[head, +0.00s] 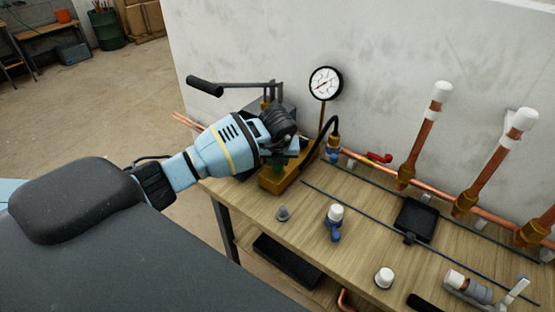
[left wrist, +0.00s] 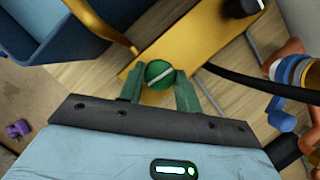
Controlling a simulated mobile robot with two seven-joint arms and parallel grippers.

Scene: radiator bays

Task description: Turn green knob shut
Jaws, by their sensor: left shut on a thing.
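The green knob (left wrist: 158,74) shows in the left wrist view, round with a pale bar across its top, on the brass-coloured block (left wrist: 190,32) of the test pump. In the head view the block (head: 284,176) stands at the left end of the wooden bench, and the knob is mostly hidden by my gripper. My left gripper (left wrist: 159,88) is shut on the green knob, with one green finger on each side. The pale bar lies slanted, rising slightly to the right. My right gripper is in neither view.
A pressure gauge (head: 325,83) rises behind the block, and a black pump lever (head: 205,86) sticks out left. A black hose (head: 325,130) runs to the copper pipes by the wall. Capped upright pipes (head: 426,130) and loose fittings (head: 335,218) stand to the right on the bench (head: 310,230).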

